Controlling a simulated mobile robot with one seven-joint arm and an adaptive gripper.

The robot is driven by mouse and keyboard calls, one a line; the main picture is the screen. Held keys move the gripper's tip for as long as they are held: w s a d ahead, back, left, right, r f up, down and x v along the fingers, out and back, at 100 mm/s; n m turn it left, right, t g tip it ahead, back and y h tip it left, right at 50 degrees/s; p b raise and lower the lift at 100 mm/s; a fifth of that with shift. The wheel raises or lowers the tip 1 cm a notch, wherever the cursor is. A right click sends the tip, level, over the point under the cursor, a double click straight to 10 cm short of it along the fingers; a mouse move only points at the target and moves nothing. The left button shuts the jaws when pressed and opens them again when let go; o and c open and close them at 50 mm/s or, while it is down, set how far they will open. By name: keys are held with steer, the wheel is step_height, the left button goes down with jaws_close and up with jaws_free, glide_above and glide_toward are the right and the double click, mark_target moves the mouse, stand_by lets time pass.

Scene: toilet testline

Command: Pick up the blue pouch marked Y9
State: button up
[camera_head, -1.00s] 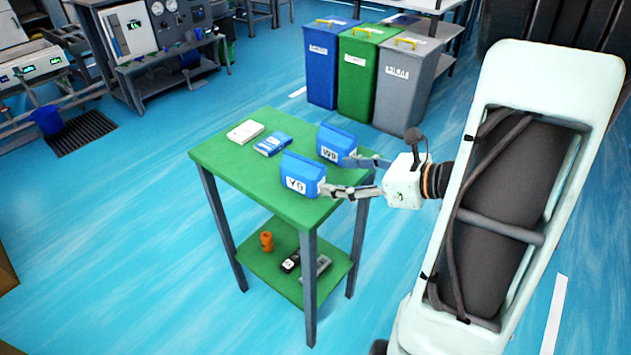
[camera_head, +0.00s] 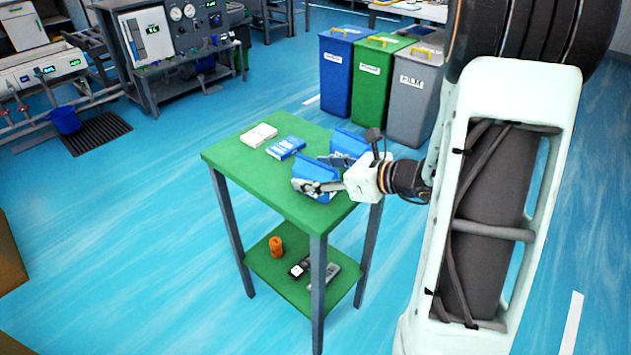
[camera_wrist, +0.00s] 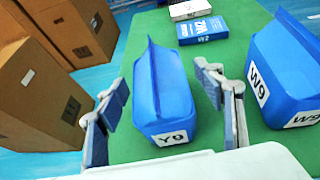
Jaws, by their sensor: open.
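The blue pouch marked Y9 (camera_wrist: 165,92) stands on the green table (camera_wrist: 130,148) in the wrist view, its label facing me. My gripper (camera_wrist: 160,105) is open, with one finger on each side of this pouch; whether either finger touches it I cannot tell. In the head view my gripper (camera_head: 312,172) partly covers the Y9 pouch (camera_head: 311,169) and hides its label. A second blue pouch marked W9 (camera_wrist: 288,75) stands to the right of the right finger; in the head view the W9 pouch (camera_head: 349,142) is behind my gripper.
A blue box (camera_head: 286,148) and a white box (camera_head: 259,135) lie on the table's far part. The lower shelf (camera_head: 262,268) holds an orange item (camera_head: 276,246) and dark devices. Blue, green and grey bins (camera_head: 374,85) stand behind. Cardboard boxes (camera_wrist: 40,95) are at left.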

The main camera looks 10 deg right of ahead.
steer(key=shift+c, duration=0.5)
steer(key=c, duration=1.2)
steer(key=shift+r, duration=0.1)
